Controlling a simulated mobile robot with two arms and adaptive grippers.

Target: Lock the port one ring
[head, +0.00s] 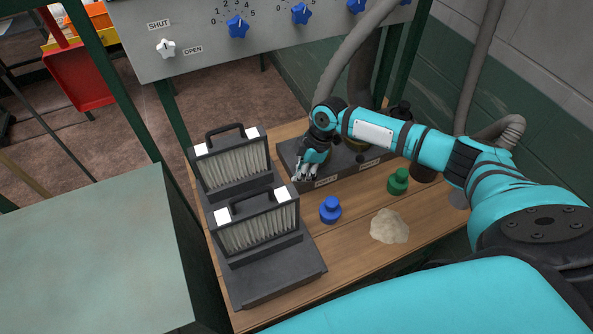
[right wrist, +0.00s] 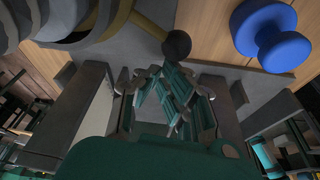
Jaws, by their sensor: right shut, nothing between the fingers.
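My right gripper (head: 305,175) is over the block's left end, shut and empty. In the right wrist view its fingers (right wrist: 168,90) are together. There a yellowish ring lever (right wrist: 146,25) with a black ball knob (right wrist: 177,43) lies just beyond the fingers, apart from them as far as I can tell. In the head view my right arm hides most of the ring. My left gripper is out of view.
Two filter cartridges (head: 233,167) (head: 258,230) stand in dark holders on the left. A blue cap (head: 330,210), a green cap (head: 398,181) and a beige lump (head: 389,226) are on the table in front. A grey hose (head: 350,60) comes down behind the block.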

